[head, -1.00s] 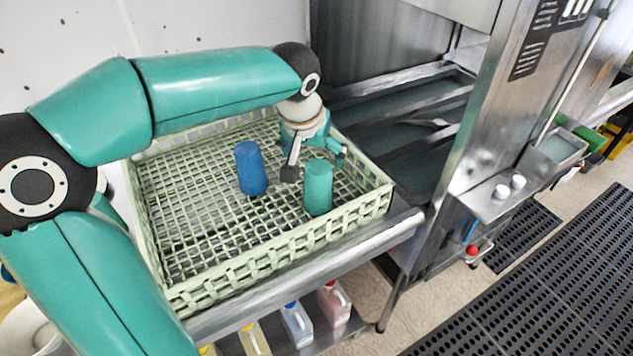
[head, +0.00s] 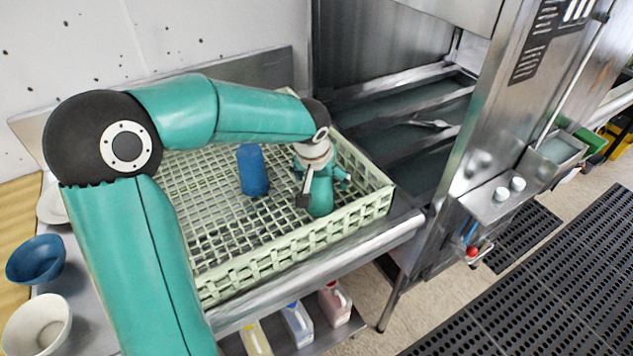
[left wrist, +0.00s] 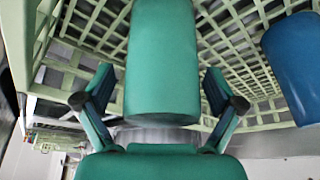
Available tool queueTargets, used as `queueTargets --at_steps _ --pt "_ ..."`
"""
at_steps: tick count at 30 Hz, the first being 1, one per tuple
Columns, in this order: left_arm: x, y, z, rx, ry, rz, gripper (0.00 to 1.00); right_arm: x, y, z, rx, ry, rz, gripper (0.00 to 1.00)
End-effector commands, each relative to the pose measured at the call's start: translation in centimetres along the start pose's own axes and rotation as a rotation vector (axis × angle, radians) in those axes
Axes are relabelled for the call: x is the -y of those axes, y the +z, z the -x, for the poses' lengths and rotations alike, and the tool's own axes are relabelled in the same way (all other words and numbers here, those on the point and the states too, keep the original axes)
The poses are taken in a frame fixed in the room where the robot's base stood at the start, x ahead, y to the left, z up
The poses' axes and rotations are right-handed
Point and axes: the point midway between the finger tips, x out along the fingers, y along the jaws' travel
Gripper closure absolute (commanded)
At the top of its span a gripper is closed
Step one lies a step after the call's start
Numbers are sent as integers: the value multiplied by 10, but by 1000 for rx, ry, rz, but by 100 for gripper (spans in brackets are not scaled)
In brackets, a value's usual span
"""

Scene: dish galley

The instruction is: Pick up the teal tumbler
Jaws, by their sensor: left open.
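The teal tumbler (head: 320,197) stands upright in the pale green dish rack (head: 230,277), near its front right corner. My left gripper (head: 322,188) is over the tumbler from above and behind, hiding its upper part. In the left wrist view the tumbler (left wrist: 163,60) lies between the two spread fingers of the gripper (left wrist: 160,100), with a visible gap on each side. The gripper is open and holds nothing. My right gripper is in neither view.
A blue tumbler (head: 252,170) stands in the rack just left of the teal one; it also shows in the left wrist view (left wrist: 295,65). Bowls, one blue (head: 35,260) and one white (head: 37,325), sit at the left. A steel dishwasher (head: 500,110) stands at the right.

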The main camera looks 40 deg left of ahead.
Motion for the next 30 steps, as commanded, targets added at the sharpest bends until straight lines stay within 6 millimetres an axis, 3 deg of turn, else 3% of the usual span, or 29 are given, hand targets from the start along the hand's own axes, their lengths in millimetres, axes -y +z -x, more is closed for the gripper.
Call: queueTargets --at_steps 2,14,23,30 --pt "0 0 0 0 0 0 7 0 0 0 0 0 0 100" --pt "0 0 1 0 0 0 72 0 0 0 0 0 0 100" --pt "0 -1 2 -1 0 1 72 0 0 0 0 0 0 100" --pt "0 -8 17 -4 0 1 72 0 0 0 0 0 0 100"
